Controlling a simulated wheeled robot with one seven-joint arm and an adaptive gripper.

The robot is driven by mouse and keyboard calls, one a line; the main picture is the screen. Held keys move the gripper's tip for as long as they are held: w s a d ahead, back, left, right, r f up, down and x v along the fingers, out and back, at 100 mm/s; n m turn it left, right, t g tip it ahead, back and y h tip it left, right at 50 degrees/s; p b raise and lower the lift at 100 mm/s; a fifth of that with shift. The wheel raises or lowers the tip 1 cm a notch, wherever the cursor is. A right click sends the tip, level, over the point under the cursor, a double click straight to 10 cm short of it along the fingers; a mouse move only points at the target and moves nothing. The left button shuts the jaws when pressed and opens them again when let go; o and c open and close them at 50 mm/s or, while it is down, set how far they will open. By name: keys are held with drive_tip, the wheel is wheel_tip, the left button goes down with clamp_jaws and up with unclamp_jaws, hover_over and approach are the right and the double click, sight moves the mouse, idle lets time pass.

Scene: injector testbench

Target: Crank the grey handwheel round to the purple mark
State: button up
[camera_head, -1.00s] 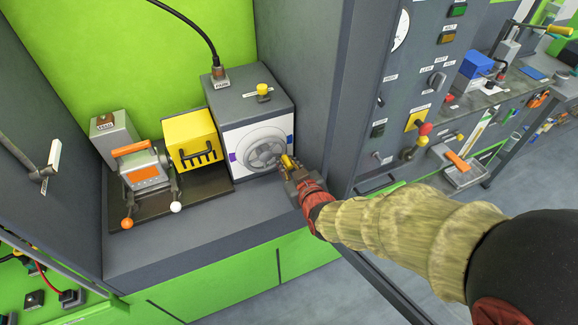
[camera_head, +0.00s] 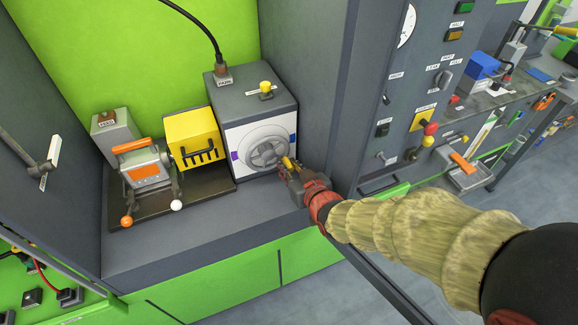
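The grey handwheel (camera_head: 257,154) is on the white front panel of a dark grey box. A purple mark (camera_head: 235,156) is on the panel at the wheel's left. A blue-violet mark (camera_head: 292,138) is at the right edge of the panel. A yellow handle (camera_head: 289,162) shows at the wheel's lower right. My gripper (camera_head: 286,168) reaches in from the right, with its fingers at the yellow handle. The fingers partly hide the handle, and I cannot tell whether they are closed on it.
A yellow box (camera_head: 190,138) and a grey device with an orange screen (camera_head: 145,173) stand left of the dark box. A grey cabinet wall (camera_head: 325,95) rises close to my arm at the right. The shelf front (camera_head: 195,232) is clear.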

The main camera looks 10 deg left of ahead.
drive_tip(key=o, duration=0.4)
drive_tip(key=shift+w+f, duration=0.1)
drive_tip(key=v, duration=1.2)
